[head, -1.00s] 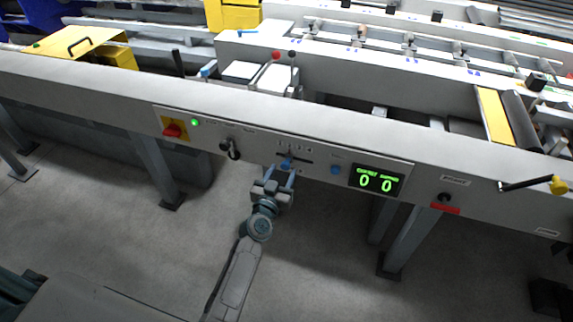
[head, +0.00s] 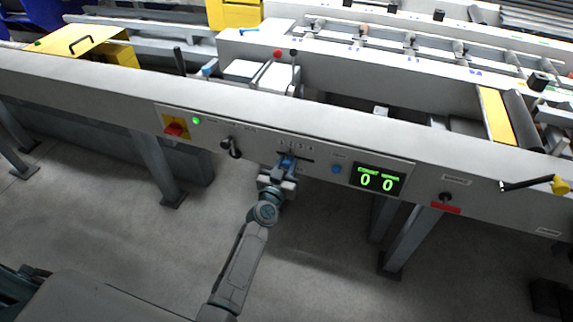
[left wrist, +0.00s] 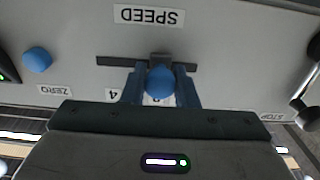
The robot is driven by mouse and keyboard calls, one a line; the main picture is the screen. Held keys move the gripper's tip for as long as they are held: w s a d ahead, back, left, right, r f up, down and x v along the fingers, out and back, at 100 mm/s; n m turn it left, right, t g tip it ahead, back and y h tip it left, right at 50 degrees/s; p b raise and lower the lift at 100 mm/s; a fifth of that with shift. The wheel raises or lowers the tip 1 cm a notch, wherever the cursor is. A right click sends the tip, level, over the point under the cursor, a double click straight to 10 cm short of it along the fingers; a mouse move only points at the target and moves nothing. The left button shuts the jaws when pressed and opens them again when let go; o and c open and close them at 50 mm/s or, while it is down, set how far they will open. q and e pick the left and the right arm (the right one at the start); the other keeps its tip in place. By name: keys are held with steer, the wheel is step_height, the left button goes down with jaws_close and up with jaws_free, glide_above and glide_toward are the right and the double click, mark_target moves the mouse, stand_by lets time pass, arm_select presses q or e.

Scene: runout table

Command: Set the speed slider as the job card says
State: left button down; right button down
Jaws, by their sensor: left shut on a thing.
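The speed slider has a blue knob (left wrist: 160,82) in a dark horizontal slot (left wrist: 115,61), under an upside-down SPEED label (left wrist: 149,15) in the left wrist view. My left gripper (left wrist: 160,88) is shut on the knob, one finger on each side. In the head view my left gripper (head: 285,165) is at the panel and largely covers the knob. A number 4 (left wrist: 112,95) shows beside the fingers; another number behind the knob is mostly hidden. The head view shows small scale marks along the slot, too small to read surely. I see no readable job card. My right gripper is not in view.
A yellow-knobbed crank (head: 560,185) sticks out at right.

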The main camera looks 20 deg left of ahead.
arm_select(q)
steer(key=a, duration=0.3)
steer(key=shift+a, duration=0.1)
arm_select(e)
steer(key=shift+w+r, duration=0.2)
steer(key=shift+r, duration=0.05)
arm_select(q)
steer(key=c, duration=1.5)
jaws_free()
steer(key=shift+c, duration=0.2)
steer(key=o, duration=0.4)
steer(key=shift+a, duration=0.2)
steer(key=shift+s+d, duration=0.1)
